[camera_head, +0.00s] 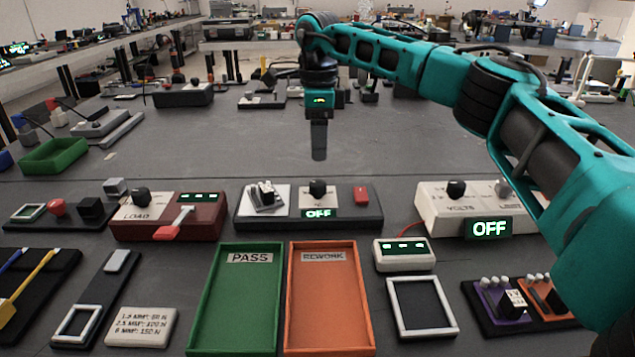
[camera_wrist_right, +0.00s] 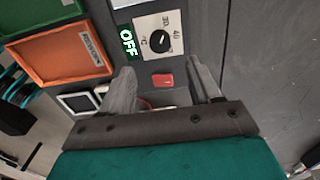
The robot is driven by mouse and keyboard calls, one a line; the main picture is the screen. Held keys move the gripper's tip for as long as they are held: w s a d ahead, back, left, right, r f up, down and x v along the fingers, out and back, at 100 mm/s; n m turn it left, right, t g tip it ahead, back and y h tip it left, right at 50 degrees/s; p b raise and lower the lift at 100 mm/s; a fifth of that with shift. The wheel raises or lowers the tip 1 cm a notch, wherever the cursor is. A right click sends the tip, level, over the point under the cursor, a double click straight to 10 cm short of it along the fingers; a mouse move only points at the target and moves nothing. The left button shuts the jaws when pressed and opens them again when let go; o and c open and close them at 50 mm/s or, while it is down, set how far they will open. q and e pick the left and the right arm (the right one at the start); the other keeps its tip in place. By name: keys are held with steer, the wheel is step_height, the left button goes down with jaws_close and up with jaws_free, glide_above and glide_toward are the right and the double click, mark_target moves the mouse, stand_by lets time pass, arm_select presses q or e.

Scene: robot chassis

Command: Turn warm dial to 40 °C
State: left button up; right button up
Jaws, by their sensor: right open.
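The warm dial is a black round knob (camera_head: 317,188) on a white panel in the middle of a dark base; the green display (camera_head: 318,213) below it reads OFF. In the right wrist view the knob (camera_wrist_right: 160,41) has scale marks beside it, one reading 40, and its display (camera_wrist_right: 127,41) reads OFF. My right gripper (camera_head: 319,157) points down above the table, behind the dial unit in the head view. In the right wrist view its fingers (camera_wrist_right: 163,76) are apart and empty, with the knob beyond their tips, not touched. My left gripper is not in view.
A red button block (camera_head: 361,195) sits right of the dial, and a silver fixture (camera_head: 265,197) left of it. A VOLTS box (camera_head: 435,205) stands right, a LOAD unit (camera_head: 180,217) left. Green (camera_head: 217,300) and orange (camera_head: 291,300) trays lie in front.

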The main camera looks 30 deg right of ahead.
mark_target(318, 183)
step_height(318, 183, down, 9)
steer(key=shift+f+b, duration=0.1)
steer(key=shift+b, duration=0.75)
steer(key=shift+c, duration=0.4)
steer(key=c, duration=1)
steer(key=shift+o, duration=0.2)
